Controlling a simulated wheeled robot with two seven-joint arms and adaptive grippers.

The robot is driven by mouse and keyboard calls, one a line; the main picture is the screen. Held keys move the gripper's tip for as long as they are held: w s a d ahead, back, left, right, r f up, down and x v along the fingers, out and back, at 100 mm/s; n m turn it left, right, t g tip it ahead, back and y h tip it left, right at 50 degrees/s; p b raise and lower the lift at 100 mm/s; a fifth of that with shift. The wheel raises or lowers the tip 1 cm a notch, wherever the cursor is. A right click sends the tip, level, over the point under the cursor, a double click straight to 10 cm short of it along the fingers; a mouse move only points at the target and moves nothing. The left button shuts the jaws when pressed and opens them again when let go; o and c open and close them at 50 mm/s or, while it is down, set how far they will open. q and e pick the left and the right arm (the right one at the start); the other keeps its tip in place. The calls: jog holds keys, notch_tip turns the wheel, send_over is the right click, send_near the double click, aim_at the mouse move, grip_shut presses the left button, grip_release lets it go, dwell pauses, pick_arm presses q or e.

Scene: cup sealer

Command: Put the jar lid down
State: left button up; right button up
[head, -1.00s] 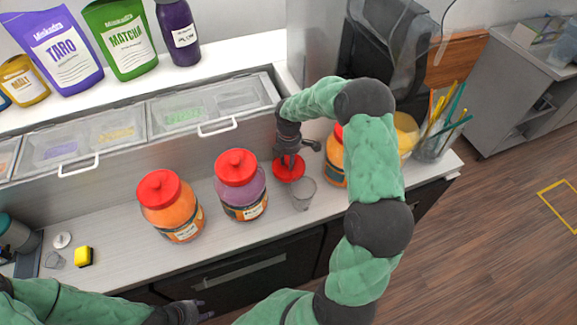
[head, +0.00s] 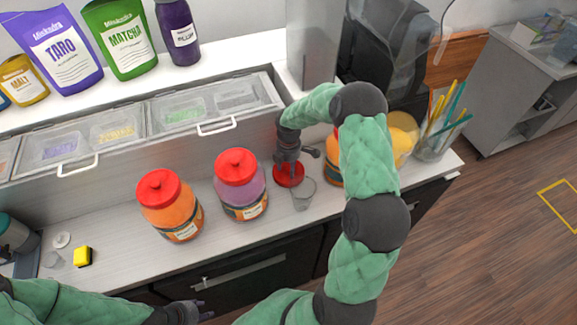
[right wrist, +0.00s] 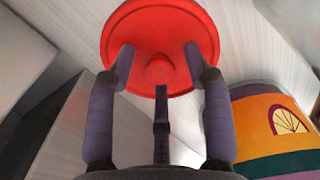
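The red round jar lid (head: 289,177) lies flat on the counter, knob up. My right gripper (head: 288,163) is directly above it. In the right wrist view the fingers of my right gripper (right wrist: 158,62) are spread over the lid (right wrist: 158,30), with gaps on both sides of its knob. My left gripper (head: 205,308) is empty at the bottom of the head view, in front of the counter, its fingers apart. A jar (head: 332,170) right of the lid is partly hidden by my right arm; a yellowish container (head: 405,132) shows behind that arm.
A clear cup (head: 303,194) stands just in front of the lid. A purple jar (head: 243,197) and an orange jar (head: 176,217), both red-lidded, stand to the left. A holder with straws (head: 434,140) is at the right end. The counter between the orange jar and the yellow block (head: 83,256) is clear.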

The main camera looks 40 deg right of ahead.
aim_at(288, 167)
jog(key=shift+r, duration=0.2)
notch_tip(288, 167, up, 12)
dwell(0.4)
dwell(0.5)
